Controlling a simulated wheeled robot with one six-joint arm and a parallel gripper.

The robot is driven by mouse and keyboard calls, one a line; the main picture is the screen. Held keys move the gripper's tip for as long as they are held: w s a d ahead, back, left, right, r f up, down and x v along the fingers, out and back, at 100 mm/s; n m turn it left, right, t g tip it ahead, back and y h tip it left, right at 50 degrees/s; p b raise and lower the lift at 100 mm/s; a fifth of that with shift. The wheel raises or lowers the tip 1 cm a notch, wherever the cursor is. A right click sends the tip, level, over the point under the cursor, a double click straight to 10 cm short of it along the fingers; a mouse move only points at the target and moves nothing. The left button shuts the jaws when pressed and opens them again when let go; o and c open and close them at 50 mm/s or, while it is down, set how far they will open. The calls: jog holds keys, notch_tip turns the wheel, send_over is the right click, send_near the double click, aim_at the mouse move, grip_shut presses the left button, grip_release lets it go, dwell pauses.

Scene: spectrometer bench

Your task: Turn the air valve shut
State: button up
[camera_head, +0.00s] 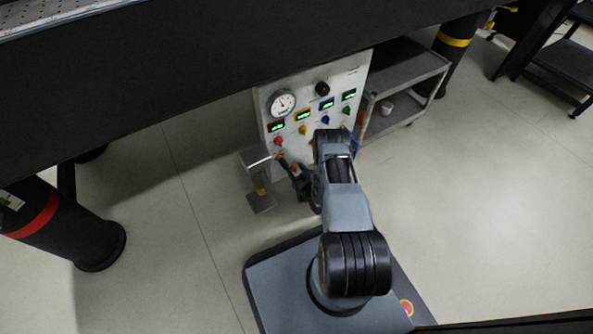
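A white control panel (355,70) stands below the dark bench. It carries a round gauge (282,103), a black knob (322,89), several small green-lit displays, and coloured knobs below them: red (278,141), yellow (303,130), blue (326,121) and green (346,110). The labels are too small to read, so I cannot tell which knob is the air valve. My gripper (286,163) is at the lower left of the panel, just below the red knob in the picture. Whether it touches anything is unclear. My arm hides part of the lower panel.
A small grey metal stand (261,203) is close left of my gripper. A grey shelf cart (405,65) stands right of the panel, with a white cup-like item (386,108) on it. A black bench leg with a red band (38,217) is at left. The right floor is open.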

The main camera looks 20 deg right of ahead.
jog(key=c, duration=0.7)
jog(key=n, duration=0.8)
jog(key=shift+a+n, duration=0.1)
jog(key=shift+n, duration=0.3)
jog(key=n, duration=0.4)
jog(key=shift+f, duration=0.1)
jog(key=shift+n+p, duration=0.35)
jog(key=shift+n, duration=1.75)
jog(key=shift+f, duration=0.1)
